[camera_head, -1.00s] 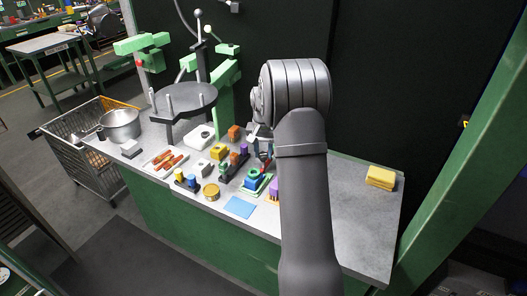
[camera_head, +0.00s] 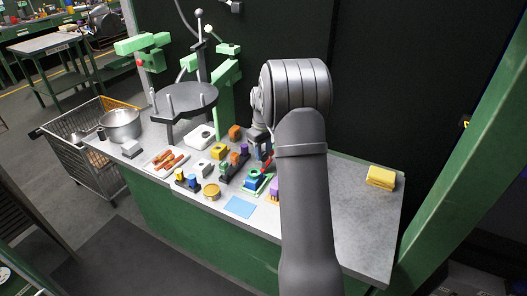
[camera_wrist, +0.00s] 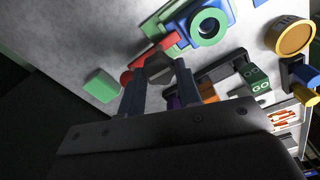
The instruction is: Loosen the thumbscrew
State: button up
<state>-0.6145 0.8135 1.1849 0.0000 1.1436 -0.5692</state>
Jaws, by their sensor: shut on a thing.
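My gripper (camera_wrist: 160,72) points down at the small fixtures on the bench. In the wrist view its two dark fingers stand either side of a small grey piece (camera_wrist: 158,66), which I take to be the thumbscrew; the fingers hide most of it. A red part (camera_wrist: 146,54) shows just beyond the fingertips, beside a blue and green fixture with a green ring (camera_wrist: 208,27). In the head view my gripper (camera_head: 262,147) is small and partly covered by my arm, and the thumbscrew cannot be made out.
A dark block fixture (camera_head: 232,167), a yellow-topped round tin (camera_head: 211,191) and a blue sheet (camera_head: 239,207) lie nearby on the grey bench. A round dark plate (camera_head: 186,100) on a green stand rises at the back left. A yellow sponge (camera_head: 380,177) lies right; bench around it is clear.

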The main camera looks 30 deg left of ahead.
aim_at(263, 154)
jog(key=shift+n, duration=0.5)
jog(key=o, duration=1)
jog(key=shift+r, duration=0.1)
notch_tip(263, 154, up, 17)
jog(key=shift+r, duration=0.15)
notch_tip(263, 154, down, 18)
jog(key=shift+r, duration=0.25)
dwell(0.6)
jog(key=shift+r, duration=0.1)
